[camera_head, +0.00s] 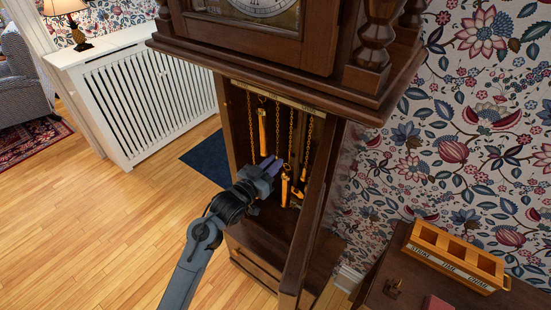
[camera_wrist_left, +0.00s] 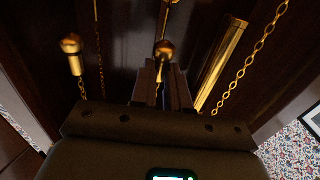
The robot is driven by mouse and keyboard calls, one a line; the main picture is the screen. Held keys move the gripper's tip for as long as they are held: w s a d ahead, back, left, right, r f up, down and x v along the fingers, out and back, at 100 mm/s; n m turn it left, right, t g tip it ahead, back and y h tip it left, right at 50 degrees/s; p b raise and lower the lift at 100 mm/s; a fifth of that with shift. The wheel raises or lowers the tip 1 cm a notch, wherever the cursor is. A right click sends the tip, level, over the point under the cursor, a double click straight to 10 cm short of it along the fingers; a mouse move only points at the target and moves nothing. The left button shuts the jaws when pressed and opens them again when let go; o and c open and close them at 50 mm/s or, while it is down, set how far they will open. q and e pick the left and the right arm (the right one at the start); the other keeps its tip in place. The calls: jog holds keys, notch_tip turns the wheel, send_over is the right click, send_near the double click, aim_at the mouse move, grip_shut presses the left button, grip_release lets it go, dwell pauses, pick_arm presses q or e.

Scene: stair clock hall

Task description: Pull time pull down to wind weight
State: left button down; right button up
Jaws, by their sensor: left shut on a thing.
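The tall dark wood clock (camera_head: 238,150) stands with its case open. Inside hang brass chains, with a brass weight (camera_head: 262,132) high at the left and another brass piece (camera_head: 285,188) lower down. My left gripper (camera_head: 272,166) reaches into the case. In the left wrist view its fingers (camera_wrist_left: 163,82) are shut on the middle pull (camera_wrist_left: 165,50), whose round brass knob shows just beyond the fingertips. Another pull with a round brass knob (camera_wrist_left: 71,45) hangs to the left, and a long brass cylinder (camera_wrist_left: 222,62) hangs to the right. My right gripper is not in view.
The open clock door (camera_head: 308,215) stands close to the right of my left arm. A wooden box marked STRIKE, TIME, CHIME (camera_head: 455,258) sits on a dark table at lower right. A white radiator cover (camera_head: 145,95) is at left. The wood floor is clear.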

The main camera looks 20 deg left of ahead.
pick_arm(q)
notch_tip(320, 180, down, 9)
jog(key=b, duration=0.4)
jog(key=shift+f, duration=0.15)
dwell(0.4)
jog(key=shift+f, duration=0.1)
notch_tip(320, 180, down, 12)
jog(key=b, duration=0.6)
jog(key=shift+b, duration=0.4)
dwell(0.7)
